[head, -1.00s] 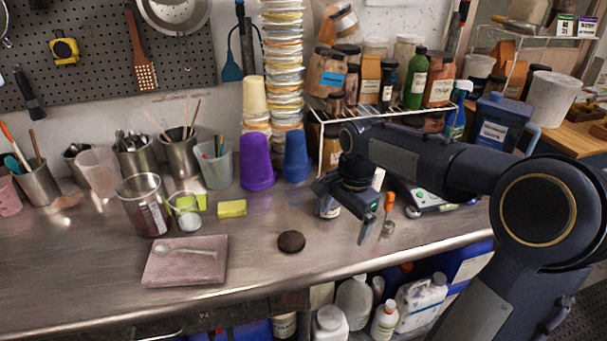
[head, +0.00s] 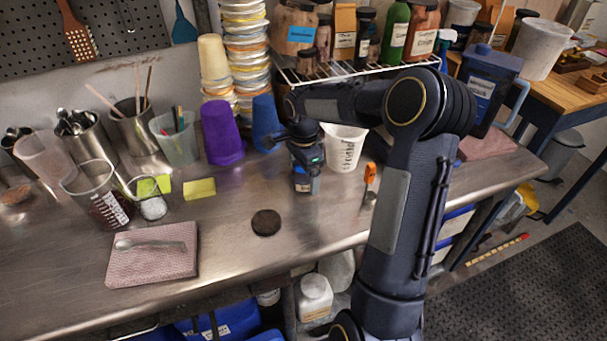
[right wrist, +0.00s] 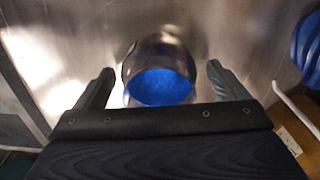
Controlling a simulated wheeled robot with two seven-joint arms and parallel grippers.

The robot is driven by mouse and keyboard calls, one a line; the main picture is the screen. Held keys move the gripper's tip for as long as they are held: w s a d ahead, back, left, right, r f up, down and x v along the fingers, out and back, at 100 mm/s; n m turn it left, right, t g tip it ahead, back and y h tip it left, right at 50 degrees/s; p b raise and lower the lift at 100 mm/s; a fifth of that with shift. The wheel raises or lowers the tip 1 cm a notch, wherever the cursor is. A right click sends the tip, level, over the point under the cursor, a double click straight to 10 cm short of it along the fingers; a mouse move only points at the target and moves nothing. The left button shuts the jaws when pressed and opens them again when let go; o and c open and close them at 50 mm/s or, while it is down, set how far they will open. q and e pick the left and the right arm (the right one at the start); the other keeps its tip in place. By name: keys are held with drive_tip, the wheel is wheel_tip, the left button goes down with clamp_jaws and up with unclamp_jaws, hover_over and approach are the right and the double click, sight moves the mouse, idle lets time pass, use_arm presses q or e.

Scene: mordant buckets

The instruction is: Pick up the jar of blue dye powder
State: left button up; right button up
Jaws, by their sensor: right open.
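The jar of blue dye powder (head: 307,186) stands upright on the steel bench, partly hidden under my right gripper (head: 305,166) in the head view. In the right wrist view the jar (right wrist: 160,87) is open at the top and bright blue powder shows inside. My right gripper (right wrist: 160,76) is open, with one finger on each side of the jar. Small gaps show between the fingers and the glass. My left gripper is not in view.
A dark round disc (head: 266,222) lies in front of the jar. A purple cup (head: 221,133) and a blue cup (head: 265,122) stand to its left, and a white tub (head: 343,148) to its right. An orange-handled tool (head: 370,175) is nearby. The front of the bench is mostly clear.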

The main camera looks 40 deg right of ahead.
drive_tip(key=shift+f, duration=0.35)
drive_tip(key=shift+c, duration=0.2)
drive_tip(key=c, duration=1.1)
drive_tip(key=shift+r, duration=0.1)
